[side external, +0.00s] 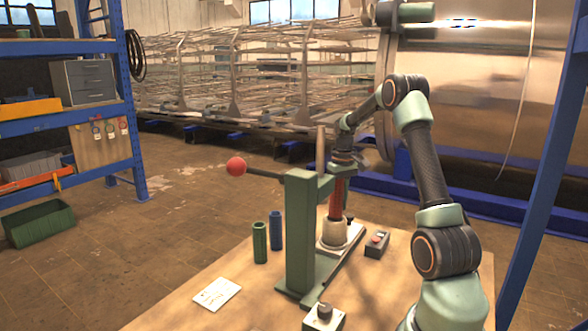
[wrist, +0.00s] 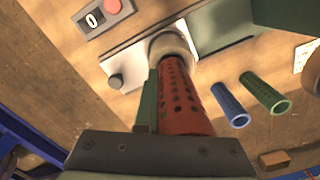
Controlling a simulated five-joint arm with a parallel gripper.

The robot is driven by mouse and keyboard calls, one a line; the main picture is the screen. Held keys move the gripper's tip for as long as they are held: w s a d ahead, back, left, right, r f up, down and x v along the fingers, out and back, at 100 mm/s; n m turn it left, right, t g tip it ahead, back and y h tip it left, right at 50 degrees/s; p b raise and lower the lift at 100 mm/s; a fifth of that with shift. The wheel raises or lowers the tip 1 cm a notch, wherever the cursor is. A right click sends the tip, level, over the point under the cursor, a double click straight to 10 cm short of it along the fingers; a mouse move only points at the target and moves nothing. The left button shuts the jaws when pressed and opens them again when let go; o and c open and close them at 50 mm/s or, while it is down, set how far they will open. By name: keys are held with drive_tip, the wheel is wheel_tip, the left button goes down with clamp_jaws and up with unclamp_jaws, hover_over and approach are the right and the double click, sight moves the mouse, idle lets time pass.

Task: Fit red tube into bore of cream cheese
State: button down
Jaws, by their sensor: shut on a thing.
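The red tube (side external: 336,198), perforated along its wall, stands about upright under my gripper (side external: 343,168), which is shut on its upper part. In the wrist view the red tube (wrist: 182,98) runs from my gripper (wrist: 160,143) to the cream cheese (wrist: 171,43), whose rim shows around the tube's far end. The tube's lower end meets the cheese's top; I cannot tell how far it is inside the bore, which is hidden.
The green press column (side external: 300,235), with a red-knobbed lever (side external: 236,166), stands close left of the tube. Upright green (side external: 260,242) and blue (side external: 276,230) tubes stand left of it. A button box (side external: 377,243) sits right of the cheese. A white card (side external: 217,293) lies front left.

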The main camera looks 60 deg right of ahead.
drive_tip(key=shift+f, duration=0.15)
drive_tip(key=shift+f, duration=0.8)
drive_tip(key=shift+r, duration=0.1)
drive_tip(key=shift+w+r, duration=0.1)
drive_tip(key=shift+r, duration=0.8)
drive_tip(key=w+a+r+n, duration=0.2)
drive_tip(key=w+a+r, duration=0.2)
drive_tip(key=w+a, duration=0.3)
drive_tip(key=w+a+r+n, duration=0.1)
drive_tip(key=w+a+r, duration=0.35)
drive_tip(key=a, duration=0.45)
drive_tip(key=w+a+r+n, duration=0.1)
drive_tip(key=a+r, duration=0.3)
drive_tip(key=a, duration=0.5)
drive_tip(key=a+r+n, duration=0.2)
drive_tip(key=a+r, duration=0.3)
drive_tip(key=a, duration=0.5)
drive_tip(key=shift+w+a+r, duration=0.25)
drive_tip(key=shift+w+a, duration=0.05)
drive_tip(key=shift+w, duration=0.05)
